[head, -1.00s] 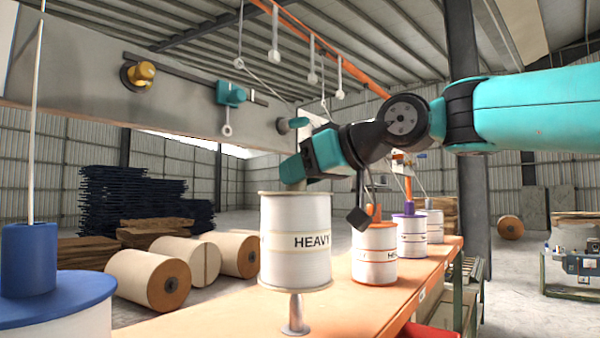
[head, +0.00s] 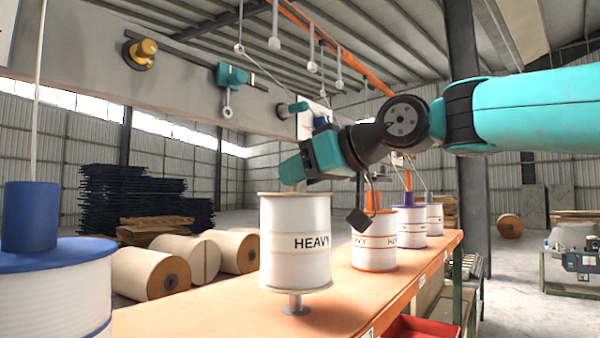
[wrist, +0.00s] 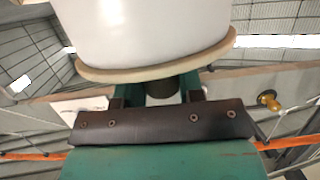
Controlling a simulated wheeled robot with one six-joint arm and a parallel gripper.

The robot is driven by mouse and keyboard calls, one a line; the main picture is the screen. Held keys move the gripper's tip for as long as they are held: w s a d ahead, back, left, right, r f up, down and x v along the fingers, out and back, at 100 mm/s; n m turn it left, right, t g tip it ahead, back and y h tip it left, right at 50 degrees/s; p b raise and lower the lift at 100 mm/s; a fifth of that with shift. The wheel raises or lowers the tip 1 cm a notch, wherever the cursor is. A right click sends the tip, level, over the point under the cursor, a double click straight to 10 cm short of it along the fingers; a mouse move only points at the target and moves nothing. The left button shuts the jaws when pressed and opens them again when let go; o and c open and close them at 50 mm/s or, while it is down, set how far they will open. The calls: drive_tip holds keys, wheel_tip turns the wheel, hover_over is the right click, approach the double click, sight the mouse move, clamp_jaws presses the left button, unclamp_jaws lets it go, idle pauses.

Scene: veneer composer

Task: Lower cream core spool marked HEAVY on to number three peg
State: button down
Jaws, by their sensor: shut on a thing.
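The cream core spool marked HEAVY (head: 295,262) is white with cream flanges and hangs upright in the head view. My gripper (head: 293,186) is at its top, shut on the spool's upper core. A metal peg (head: 295,304) with a round foot stands on the orange bench, its lower part showing just under the spool's bottom flange. The flange and body hide the peg's upper part. In the wrist view the spool's white side (wrist: 150,30) and cream flange (wrist: 160,70) fill the top; the fingertips are mostly hidden. I cannot read a peg number.
On the bench (head: 205,318), a blue-topped spool (head: 70,290) stands at left. An orange-rimmed spool (head: 373,255), a purple-rimmed spool (head: 411,230) and another cream one (head: 435,218) stand behind to the right. A red bin (head: 425,328) sits below the bench edge.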

sight(301, 200)
drive_tip(key=shift+f+b, duration=0.4)
drive_tip(key=shift+f, duration=0.3)
drive_tip(key=shift+f+b, duration=1.5)
drive_tip(key=shift+b, duration=0.1)
drive_tip(key=c, duration=0.7)
unclamp_jaws()
drive_tip(key=shift+o, duration=0.2)
